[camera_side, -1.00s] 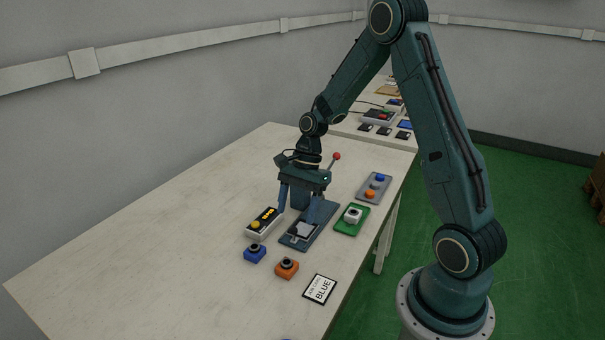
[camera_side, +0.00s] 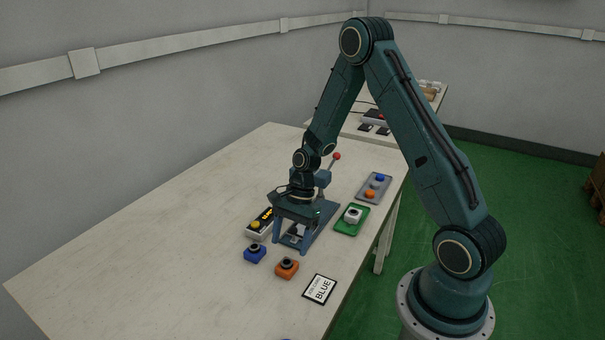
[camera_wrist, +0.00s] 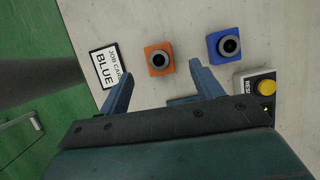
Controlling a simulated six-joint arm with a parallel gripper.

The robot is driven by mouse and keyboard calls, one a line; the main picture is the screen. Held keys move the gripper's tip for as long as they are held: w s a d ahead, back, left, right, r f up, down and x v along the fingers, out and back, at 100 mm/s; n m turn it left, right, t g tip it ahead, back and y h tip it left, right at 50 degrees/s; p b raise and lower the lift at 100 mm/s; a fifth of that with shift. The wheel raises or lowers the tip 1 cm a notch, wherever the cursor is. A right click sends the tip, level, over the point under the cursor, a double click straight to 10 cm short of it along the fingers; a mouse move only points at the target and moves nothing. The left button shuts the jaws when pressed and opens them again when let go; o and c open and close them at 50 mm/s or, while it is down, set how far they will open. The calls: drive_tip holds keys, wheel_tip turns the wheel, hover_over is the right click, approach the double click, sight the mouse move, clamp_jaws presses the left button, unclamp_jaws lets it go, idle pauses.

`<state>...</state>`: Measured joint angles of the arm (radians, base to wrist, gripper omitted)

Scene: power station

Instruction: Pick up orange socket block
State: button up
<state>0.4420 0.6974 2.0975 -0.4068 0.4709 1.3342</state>
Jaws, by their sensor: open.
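The orange socket block (camera_side: 287,267), with a dark round socket on top, sits on the table near the front. In the wrist view the orange socket block (camera_wrist: 159,59) lies beyond the fingertips, between their lines. My gripper (camera_side: 290,246) is open and empty, pointing down just behind the orange block and above the front of the grey-blue lever fixture. Its two fingers also show in the wrist view (camera_wrist: 160,72), spread apart. I cannot tell its exact height above the table.
A blue socket block (camera_side: 255,253) sits left of the orange one. A card reading BLUE (camera_side: 320,289) lies to its right. A yellow-button box (camera_side: 260,224), a red-knobbed lever fixture (camera_side: 325,214) and a green plate (camera_side: 351,220) stand behind. The table's left side is clear.

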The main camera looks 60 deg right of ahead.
sight(287, 262)
drive_tip(key=shift+x, duration=2.55)
drive_tip(key=shift+s+d, duration=0.1)
drive_tip(key=shift+c, duration=0.4)
drive_tip(key=c, duration=1)
